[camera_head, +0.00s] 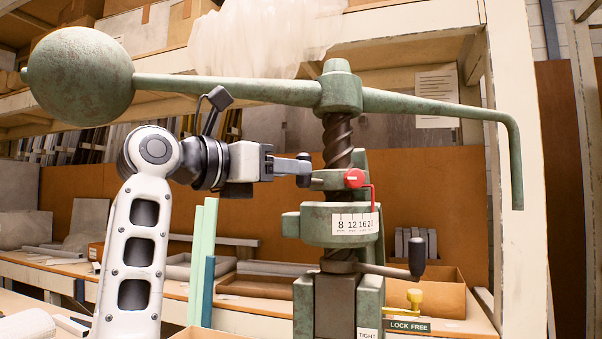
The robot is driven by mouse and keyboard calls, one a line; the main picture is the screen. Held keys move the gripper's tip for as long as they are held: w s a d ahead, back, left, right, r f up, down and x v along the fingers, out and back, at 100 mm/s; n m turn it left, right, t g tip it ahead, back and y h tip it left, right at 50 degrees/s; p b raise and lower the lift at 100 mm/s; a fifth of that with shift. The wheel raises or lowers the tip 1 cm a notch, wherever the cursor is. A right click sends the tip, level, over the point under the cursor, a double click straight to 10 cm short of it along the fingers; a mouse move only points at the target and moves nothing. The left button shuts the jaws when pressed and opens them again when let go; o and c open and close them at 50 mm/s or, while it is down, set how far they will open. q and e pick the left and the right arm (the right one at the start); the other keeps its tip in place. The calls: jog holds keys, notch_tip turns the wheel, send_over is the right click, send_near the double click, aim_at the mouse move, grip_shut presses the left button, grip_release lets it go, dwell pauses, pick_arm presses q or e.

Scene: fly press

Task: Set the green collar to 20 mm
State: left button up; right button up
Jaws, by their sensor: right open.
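The green collar (315,222) sits around the dark screw of the press, with a lug on its left side. Its white scale plate (354,225) reads 8, 12, 16 and a partly covered 20. A red pointer (355,178) with a bent red arm hangs down in front of the plate's right end, near the 20.
The long green press handle with its ball weight (82,77) spans above my arm. A black-knobbed lever (416,255) sticks out right below the collar. A brass knob (414,296) stands by a "LOCK FREE" label. Shelves and boxes stand behind.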

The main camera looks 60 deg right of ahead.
jog(key=v, duration=1.1)
jog(key=shift+a, duration=0.3)
